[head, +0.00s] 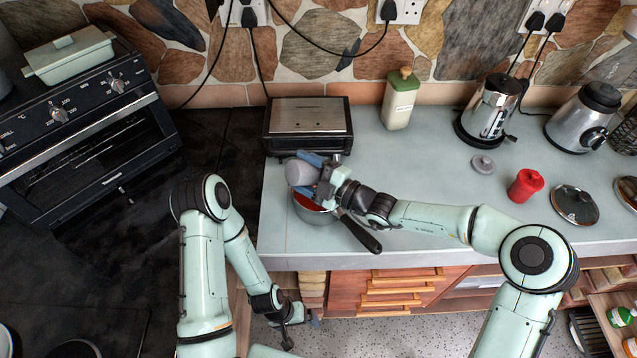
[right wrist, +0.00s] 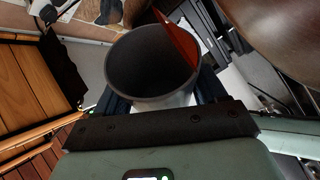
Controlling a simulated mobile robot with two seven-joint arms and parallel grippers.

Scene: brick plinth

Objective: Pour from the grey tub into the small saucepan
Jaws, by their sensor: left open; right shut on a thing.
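The grey tub (head: 299,173) is tipped on its side above the small saucepan (head: 302,216) on the counter. My right gripper (head: 308,175) is shut around the tub, with one finger on each side. The right wrist view shows the tub's round dark mouth (right wrist: 140,70), with a red wedge of contents along one side. Red contents show in the saucepan below, partly hidden by the tub and gripper. The pan's black handle points to the lower right. My left gripper (head: 300,326) is open and empty, low in front of the cabinets.
A toaster (head: 308,116) stands close behind the saucepan. A cream bottle (head: 400,99), a kettle (head: 489,111), a red canister (head: 525,185) and a lid (head: 575,204) are to the right. A cooker (head: 85,125) stands left. The counter's middle is mostly clear.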

